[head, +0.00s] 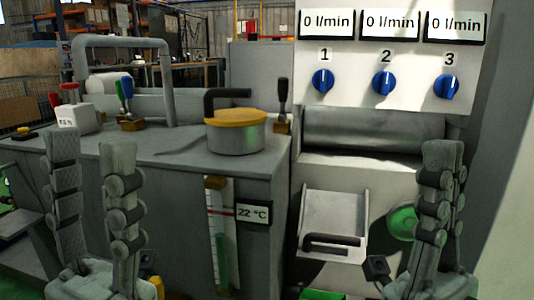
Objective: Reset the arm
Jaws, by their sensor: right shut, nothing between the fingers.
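My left gripper (90,146) stands at the lower left of the head view, fingers pointing up. Its two fingers are clearly apart with nothing between them, so it is open. My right gripper (442,150) stands at the lower right, also pointing up. Its fingers are together and hold nothing. Both grippers appear in front of the grinder (190,168), the right one before its panel side. Neither visibly holds any part of the machine. The rest of both arms is mostly out of view.
A pot with a yellow lid (236,118) and black handle sits on the machine top. Three blue knobs (384,83) sit under flow displays reading 0 l/min. A 22 °C display (253,213) hangs beside a level gauge (220,235). A grey flap (333,217) has a black handle.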

